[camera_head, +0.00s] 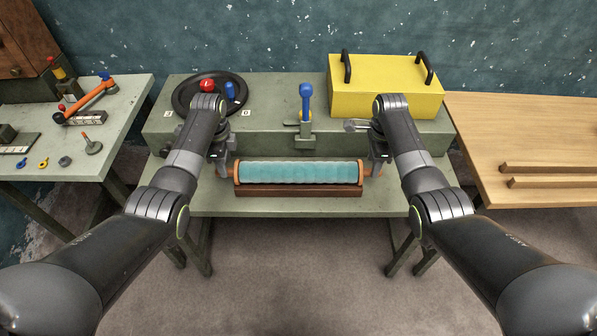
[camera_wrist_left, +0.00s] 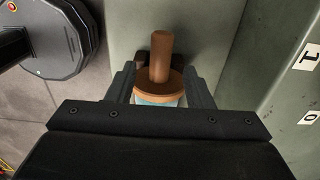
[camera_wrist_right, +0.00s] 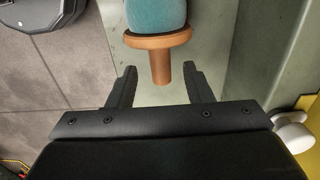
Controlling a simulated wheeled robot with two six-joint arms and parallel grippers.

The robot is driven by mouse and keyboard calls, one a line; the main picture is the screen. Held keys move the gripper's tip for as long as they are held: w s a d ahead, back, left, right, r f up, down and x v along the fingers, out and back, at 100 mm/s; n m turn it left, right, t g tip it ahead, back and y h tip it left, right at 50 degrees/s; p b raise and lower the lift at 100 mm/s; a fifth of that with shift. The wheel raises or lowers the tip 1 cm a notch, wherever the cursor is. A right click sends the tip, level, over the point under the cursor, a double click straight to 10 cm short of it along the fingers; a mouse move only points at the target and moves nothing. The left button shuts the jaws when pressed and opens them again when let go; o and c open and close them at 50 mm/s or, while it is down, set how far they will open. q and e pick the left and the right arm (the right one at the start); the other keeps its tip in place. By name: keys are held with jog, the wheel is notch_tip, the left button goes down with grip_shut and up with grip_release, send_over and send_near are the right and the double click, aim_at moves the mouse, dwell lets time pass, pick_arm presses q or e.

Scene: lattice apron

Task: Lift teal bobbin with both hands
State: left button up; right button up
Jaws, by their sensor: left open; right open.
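The teal bobbin (camera_head: 298,173) lies level on a brown cradle (camera_head: 298,190) at the front of the green bench, with orange-brown end flanges and a peg at each end. My left gripper (camera_head: 226,170) is open at the bobbin's left end. In the left wrist view the left peg (camera_wrist_left: 161,55) and flange show between and beyond its fingers (camera_wrist_left: 170,85). My right gripper (camera_head: 379,168) is open at the right end. In the right wrist view its fingers (camera_wrist_right: 160,85) stand apart on either side of the right peg (camera_wrist_right: 160,68), with a gap to each.
Behind the bobbin, a raised green ledge (camera_head: 270,140) carries a black round dial (camera_head: 182,98), a blue-handled lever (camera_head: 306,100) and a yellow box (camera_head: 385,90) with black handles. A tool table (camera_head: 115,130) stands left, a wooden table (camera_head: 540,130) right.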

pick_arm(q)
jog(key=shift+f, duration=2.55)
pick_arm(e)
jog(key=shift+f, duration=2.55)
pick_arm(q)
jog(key=shift+c, duration=0.5)
pick_arm(e)
jog(key=shift+c, duration=0.5)
pick_arm(q)
grip_shut()
pick_arm(e)
grip_shut()
jog(key=shift+r, duration=0.1)
